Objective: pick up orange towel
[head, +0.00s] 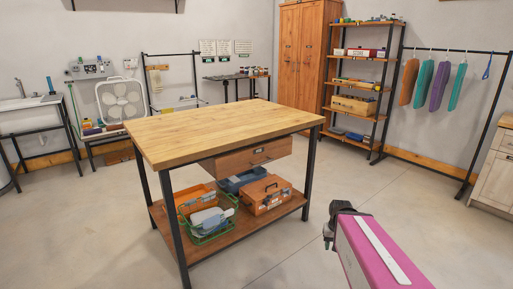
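A brown-orange cloth (408,83), the most orange of the hanging cloths, hangs from a hanger on a black garment rack (455,50) at the right wall. It is the leftmost of several hanging cloths. My gripper (328,236) is a small dark shape at the end of my pink arm, at the lower right. It is over the floor, far from the cloth and apart from the workbench. Its fingers are too small and dark to show whether they are open or shut.
A wooden workbench (225,123) with a lower shelf of crates and toolboxes stands in the middle. A shelf unit (380,88) stands left of the garment rack. A wooden cabinet (494,180) is at the right edge. The floor between workbench and rack is clear.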

